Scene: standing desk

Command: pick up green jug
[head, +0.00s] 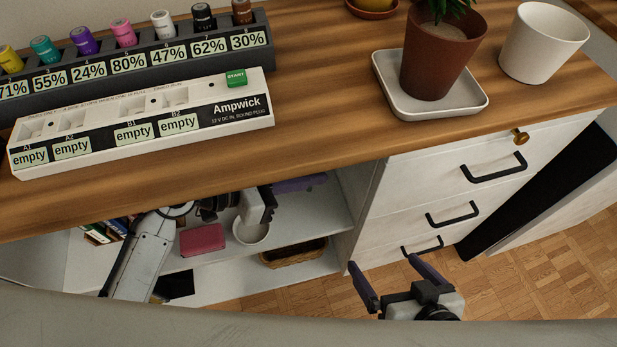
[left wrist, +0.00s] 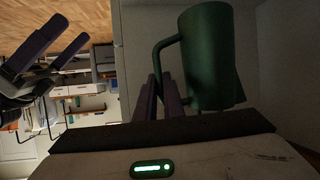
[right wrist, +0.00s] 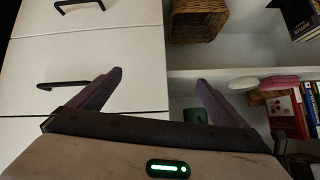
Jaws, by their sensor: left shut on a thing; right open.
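The green jug (left wrist: 209,58) stands out in the left wrist view, its handle reaching down to my left gripper (left wrist: 161,90). The left fingers are shut on that handle. In the head view my left gripper (head: 298,184) is partly under the desktop edge, and the jug is hidden there. A small green patch, likely the jug (right wrist: 195,116), shows between the fingers in the right wrist view. My right gripper (head: 390,270) is open and empty in front of the drawers; its spread fingers also show in the right wrist view (right wrist: 159,78).
The wooden desktop (head: 320,120) overhangs the open shelf, which holds a pink box (head: 202,240), a white bowl (head: 250,232), a wicker basket (head: 292,254) and books (head: 105,231). White drawers (head: 400,205) with black handles stand to the right. A potted plant (head: 437,55) and battery racks are on top.

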